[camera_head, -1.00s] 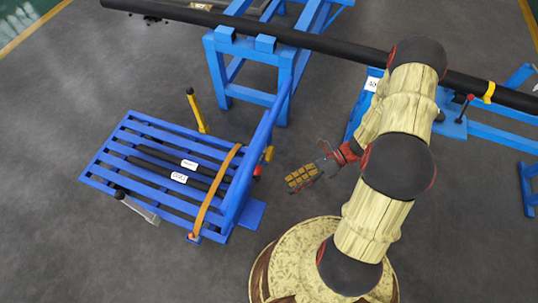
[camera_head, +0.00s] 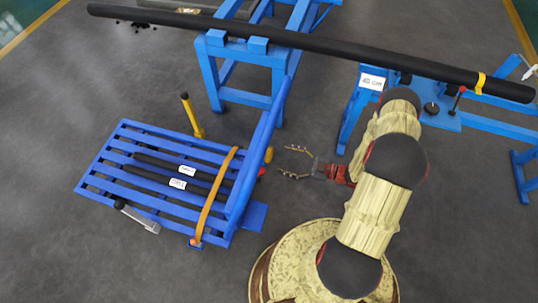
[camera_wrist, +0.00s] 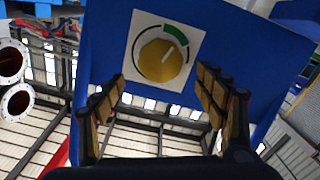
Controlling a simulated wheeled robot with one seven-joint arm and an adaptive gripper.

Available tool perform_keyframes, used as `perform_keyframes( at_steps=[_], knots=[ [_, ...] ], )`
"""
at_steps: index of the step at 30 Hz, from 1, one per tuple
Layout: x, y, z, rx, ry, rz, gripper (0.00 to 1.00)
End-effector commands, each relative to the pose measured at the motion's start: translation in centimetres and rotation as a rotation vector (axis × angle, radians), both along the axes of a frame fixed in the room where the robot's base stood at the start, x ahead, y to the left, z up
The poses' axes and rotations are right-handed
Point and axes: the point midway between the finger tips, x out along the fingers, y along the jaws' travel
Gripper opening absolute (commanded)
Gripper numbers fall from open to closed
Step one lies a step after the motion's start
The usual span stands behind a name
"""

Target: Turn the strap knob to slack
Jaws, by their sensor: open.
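The yellow strap knob (camera_head: 269,154) sits on the side of the blue rack (camera_head: 238,198), facing my gripper. In the wrist view the knob (camera_wrist: 157,62) is round, on a white plate with a black and green arc. Its white pointer mark tilts up and right toward the green part. My gripper (camera_head: 284,161) is open and empty, just right of the knob, fingers pointing at it. In the wrist view my fingertips (camera_wrist: 160,78) lie left and right of the knob's lower part, apart from it. An orange strap (camera_head: 212,195) crosses the rack over dark labelled bars (camera_head: 152,160).
A long black pipe (camera_head: 330,46) lies across blue stands (camera_head: 240,75) behind. A yellow post (camera_head: 192,115) stands behind the rack. A red piece (camera_head: 261,172) is close below the knob. The floor between rack and my base is clear.

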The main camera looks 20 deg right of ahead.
Motion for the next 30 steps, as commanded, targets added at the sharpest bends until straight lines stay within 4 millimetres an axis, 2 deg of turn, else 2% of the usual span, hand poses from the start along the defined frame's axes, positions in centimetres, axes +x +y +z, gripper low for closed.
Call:
perform_keyframes(
  at_steps=[15,28,30],
  knots=[
    [3.8,5.4,-0.2,-0.001,0.0,0.005,0.71],
    [4.4,6.1,0.0,-0.001,0.0,0.002,0.71],
    [4.4,6.1,0.0,-0.001,0.0,0.002,0.68]
  ],
)
